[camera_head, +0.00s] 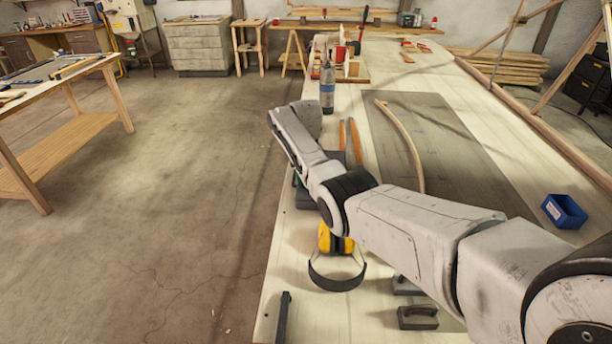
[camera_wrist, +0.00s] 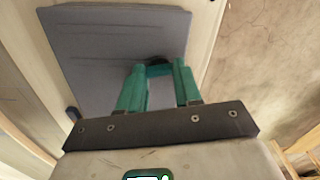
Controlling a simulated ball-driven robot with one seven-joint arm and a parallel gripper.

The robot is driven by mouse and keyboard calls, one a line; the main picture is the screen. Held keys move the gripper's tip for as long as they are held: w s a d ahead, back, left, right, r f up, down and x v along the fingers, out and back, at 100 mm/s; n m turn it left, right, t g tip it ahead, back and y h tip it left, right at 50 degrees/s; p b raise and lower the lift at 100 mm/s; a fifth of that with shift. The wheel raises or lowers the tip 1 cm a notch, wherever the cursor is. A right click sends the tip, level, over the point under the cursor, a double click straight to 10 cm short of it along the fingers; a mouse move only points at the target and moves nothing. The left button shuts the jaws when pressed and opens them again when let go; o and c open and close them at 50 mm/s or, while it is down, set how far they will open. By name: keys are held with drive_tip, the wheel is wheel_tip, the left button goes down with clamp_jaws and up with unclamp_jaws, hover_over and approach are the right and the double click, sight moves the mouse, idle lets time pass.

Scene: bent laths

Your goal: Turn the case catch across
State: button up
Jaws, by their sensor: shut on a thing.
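The case (camera_wrist: 85,50) shows in the wrist view as a flat grey-blue lid lying on the pale bench. The black case catch (camera_wrist: 158,61) sits at the tips of my gripper's teal fingers. My gripper (camera_wrist: 157,72) is shut on the catch, with a gap between the fingers nearer the palm. Most of the catch is hidden by the fingers, so its exact angle cannot be told. In the head view the dark case (camera_head: 304,196) shows only in part behind my arm.
Yellow earmuffs (camera_head: 336,240) lie close in front of the case. Orange handles (camera_head: 350,140) and a grey bottle (camera_head: 327,88) are behind it. A bent lath (camera_head: 402,140) lies on a dark mat (camera_head: 455,140). A blue bin (camera_head: 564,211) is at right. The bench's left edge is near.

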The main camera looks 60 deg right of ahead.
drive_tip(key=shift+r+m, duration=0.1)
drive_tip(key=shift+m, duration=1.1)
drive_tip(key=o, duration=1.1)
drive_tip(key=shift+c, duration=0.2)
wheel_tip(320, 180, up, 11)
drive_tip(key=b, duration=0.1)
